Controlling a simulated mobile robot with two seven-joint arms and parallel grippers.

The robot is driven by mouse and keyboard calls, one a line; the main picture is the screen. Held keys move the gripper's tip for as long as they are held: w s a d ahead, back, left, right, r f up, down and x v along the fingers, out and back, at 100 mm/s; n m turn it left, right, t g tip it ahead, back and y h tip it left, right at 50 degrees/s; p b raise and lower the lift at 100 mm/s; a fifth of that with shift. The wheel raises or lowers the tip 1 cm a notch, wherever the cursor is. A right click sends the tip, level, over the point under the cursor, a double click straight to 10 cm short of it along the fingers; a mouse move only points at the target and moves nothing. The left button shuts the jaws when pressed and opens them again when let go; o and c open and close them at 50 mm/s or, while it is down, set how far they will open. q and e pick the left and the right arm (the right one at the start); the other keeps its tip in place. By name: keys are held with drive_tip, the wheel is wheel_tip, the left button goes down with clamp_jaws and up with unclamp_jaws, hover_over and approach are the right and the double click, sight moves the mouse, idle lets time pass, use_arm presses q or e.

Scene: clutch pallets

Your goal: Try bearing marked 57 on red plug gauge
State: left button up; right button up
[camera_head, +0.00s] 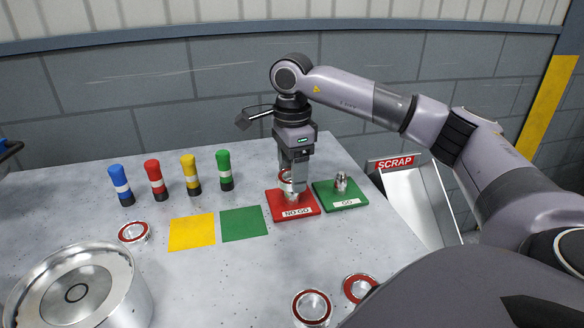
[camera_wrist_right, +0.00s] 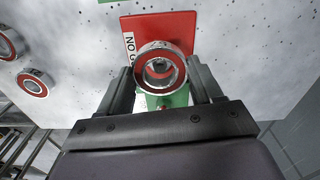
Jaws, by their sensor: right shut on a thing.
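My right gripper (camera_head: 293,176) is shut on a silver bearing with a red ring (camera_wrist_right: 161,66); the bearing also shows between the fingers in the head view (camera_head: 286,177). Its number is not readable. It is held over the red plug gauge, whose red base (camera_head: 304,207) is labelled NO GO and also shows in the wrist view (camera_wrist_right: 180,27). The plug is mostly hidden by the fingers and bearing; something metallic shows through the bore. I cannot tell whether the bearing is around the plug or just above it. My left gripper is not in view.
The green GO gauge (camera_head: 341,195) stands right beside the red one. Loose bearings lie at the front (camera_head: 312,307), (camera_head: 359,288) and left (camera_head: 133,233). Blue, red, yellow and green markers (camera_head: 224,170) stand behind yellow (camera_head: 191,233) and green squares (camera_head: 243,223). A scrap chute (camera_head: 412,205) is right.

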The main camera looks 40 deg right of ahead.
drive_tip(key=o, duration=1.4)
drive_tip(key=shift+r, duration=0.15)
wheel_tip(320, 180, up, 7)
drive_tip(key=p, duration=0.6)
drive_tip(key=shift+f, duration=0.2)
wheel_tip(320, 180, up, 2)
drive_tip(key=shift+r+p, duration=0.1)
drive_tip(key=shift+p, duration=0.55)
